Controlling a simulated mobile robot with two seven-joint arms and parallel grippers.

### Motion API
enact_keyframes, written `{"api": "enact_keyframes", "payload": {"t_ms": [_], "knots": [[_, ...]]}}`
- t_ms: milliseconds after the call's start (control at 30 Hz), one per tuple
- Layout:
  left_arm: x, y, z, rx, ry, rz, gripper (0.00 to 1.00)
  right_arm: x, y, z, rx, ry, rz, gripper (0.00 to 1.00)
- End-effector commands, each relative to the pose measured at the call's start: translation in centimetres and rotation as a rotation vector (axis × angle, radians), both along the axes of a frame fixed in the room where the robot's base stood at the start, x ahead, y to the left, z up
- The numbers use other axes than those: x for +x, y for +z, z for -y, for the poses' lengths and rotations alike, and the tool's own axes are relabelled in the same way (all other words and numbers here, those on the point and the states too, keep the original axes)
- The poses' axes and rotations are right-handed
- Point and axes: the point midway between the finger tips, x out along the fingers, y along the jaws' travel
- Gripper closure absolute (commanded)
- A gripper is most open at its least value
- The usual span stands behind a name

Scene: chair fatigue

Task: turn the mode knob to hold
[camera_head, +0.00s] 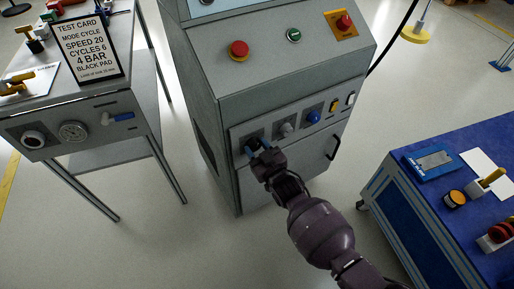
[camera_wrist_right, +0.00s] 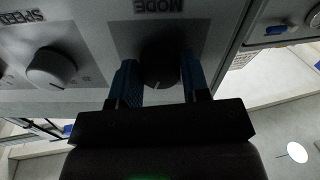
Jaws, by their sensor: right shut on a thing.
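The black mode knob (camera_wrist_right: 160,62) sits on the cabinet's grey front panel, under a MODE label that reads upside down in the right wrist view. A pale pointer mark shows on its face, towards the bottom of that view. My right gripper (camera_wrist_right: 160,82) has its two blue fingers on either side of the knob and is shut on it. In the head view my right gripper (camera_head: 257,147) is at the leftmost knob of the panel row and mostly hides it. I cannot read any hold marking. My left gripper is not in view.
Right of the mode knob are a grey speed knob (camera_head: 286,129), a blue knob (camera_head: 313,117) and yellow and white switches. A red button (camera_head: 239,50) is above. A test card (camera_head: 87,48) stands on the left table; a blue-topped cart (camera_head: 412,190) stands right.

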Motion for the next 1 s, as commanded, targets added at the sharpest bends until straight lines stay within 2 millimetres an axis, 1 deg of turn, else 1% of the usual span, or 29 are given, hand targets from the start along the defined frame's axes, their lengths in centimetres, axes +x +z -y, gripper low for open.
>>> {"api": "enact_keyframes", "payload": {"t_ms": [467,500,567,600,667,1000], "knots": [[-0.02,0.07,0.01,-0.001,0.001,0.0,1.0,-0.06,-0.16,0.05,-0.017,0.0,0.008,0.81],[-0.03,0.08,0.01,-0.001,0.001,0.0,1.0,-0.06,-0.16,0.05,-0.018,0.0,0.007,0.56],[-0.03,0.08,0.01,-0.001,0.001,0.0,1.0,-0.06,-0.16,0.06,-0.018,0.0,0.007,0.47],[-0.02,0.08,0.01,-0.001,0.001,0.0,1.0,-0.05,-0.15,0.05,-0.017,0.0,0.008,0.41],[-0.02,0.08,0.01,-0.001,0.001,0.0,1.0,-0.04,-0.13,0.05,-0.017,0.0,0.008,0.32],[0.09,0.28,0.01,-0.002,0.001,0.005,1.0,-0.22,0.02,0.17,-0.016,0.0,0.009,0.32]]}}
